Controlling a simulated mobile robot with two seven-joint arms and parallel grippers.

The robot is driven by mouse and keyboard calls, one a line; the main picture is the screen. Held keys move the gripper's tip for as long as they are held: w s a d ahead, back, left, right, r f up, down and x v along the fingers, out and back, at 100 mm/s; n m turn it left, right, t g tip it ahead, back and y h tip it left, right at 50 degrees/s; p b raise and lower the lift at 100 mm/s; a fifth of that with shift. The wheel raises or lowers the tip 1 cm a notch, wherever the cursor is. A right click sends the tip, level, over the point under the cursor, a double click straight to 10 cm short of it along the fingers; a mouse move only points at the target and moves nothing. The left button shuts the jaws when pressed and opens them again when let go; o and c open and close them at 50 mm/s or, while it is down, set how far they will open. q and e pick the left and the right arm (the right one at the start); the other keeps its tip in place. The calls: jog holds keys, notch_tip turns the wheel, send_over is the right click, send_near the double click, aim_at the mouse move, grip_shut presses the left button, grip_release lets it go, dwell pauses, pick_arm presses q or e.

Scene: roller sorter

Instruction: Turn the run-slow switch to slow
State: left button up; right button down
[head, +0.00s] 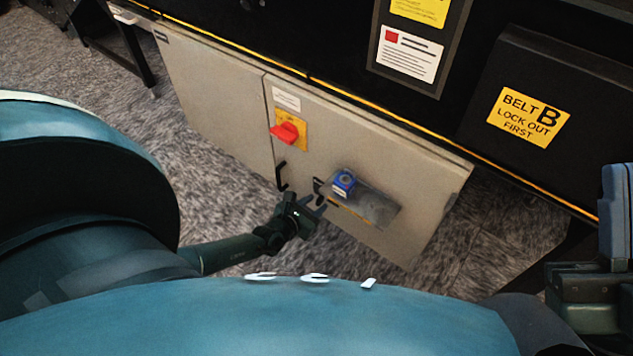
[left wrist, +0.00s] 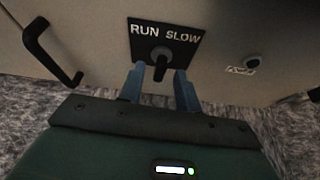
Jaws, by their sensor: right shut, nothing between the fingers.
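The run-slow switch shows in the left wrist view as a black plate (left wrist: 184,42) lettered RUN on the left and SLOW on the right. Its dark knob (left wrist: 160,55) sits below the lettering, and I cannot tell which word it is set to. My left gripper (left wrist: 159,72) is open, with one finger on each side of the knob and a gap showing beside it. In the head view my left gripper (head: 311,207) is at the cabinet front, and the switch is small and partly hidden there. My right gripper (head: 616,212) is at the right edge, shut and empty.
The beige cabinet (head: 220,110) carries a red rotary handle (head: 285,134) on a yellow plate and a black door handle (head: 281,176). A blue box (head: 343,183) stands out just right of my left gripper. A black machine with a BELT B sign (head: 528,117) is above.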

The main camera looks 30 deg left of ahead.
pick_arm(q)
jog(key=shift+x, duration=0.85)
jog(key=shift+c, duration=0.3)
grip_shut()
